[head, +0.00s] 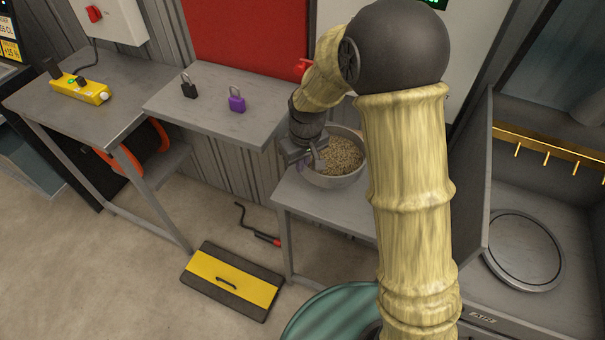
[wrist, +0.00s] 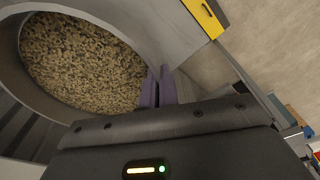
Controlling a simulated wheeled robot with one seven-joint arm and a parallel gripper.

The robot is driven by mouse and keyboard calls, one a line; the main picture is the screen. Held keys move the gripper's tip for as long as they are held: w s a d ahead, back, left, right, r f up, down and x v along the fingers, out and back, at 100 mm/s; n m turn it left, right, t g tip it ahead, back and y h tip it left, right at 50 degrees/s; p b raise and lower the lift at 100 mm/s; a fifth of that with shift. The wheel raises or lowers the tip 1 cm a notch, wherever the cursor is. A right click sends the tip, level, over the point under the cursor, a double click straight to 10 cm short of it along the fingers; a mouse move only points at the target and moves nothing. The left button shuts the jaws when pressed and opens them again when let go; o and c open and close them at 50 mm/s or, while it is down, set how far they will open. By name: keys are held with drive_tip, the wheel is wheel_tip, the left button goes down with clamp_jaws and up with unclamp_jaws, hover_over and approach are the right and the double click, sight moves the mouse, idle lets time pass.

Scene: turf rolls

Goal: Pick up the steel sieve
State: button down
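The steel sieve (head: 330,181) is a round grey bowl full of tan granules. It sits on the grey table below the wall cabinet in the head view. In the wrist view its grey wall (wrist: 12,55) and the granules fill the left side. My gripper (head: 308,161) points down at the sieve's left rim in the head view. Its purple fingers (wrist: 158,88) stand close together at the rim in the wrist view, with only a thin gap between them, and look shut on the sieve's wall.
A grey shelf (head: 215,90) with a black padlock (head: 189,86) and a purple padlock (head: 236,99) stands to the left. A panel (head: 482,175) and a round plate (head: 522,250) are at the right.

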drive_tip(key=shift+r, duration=1.55)
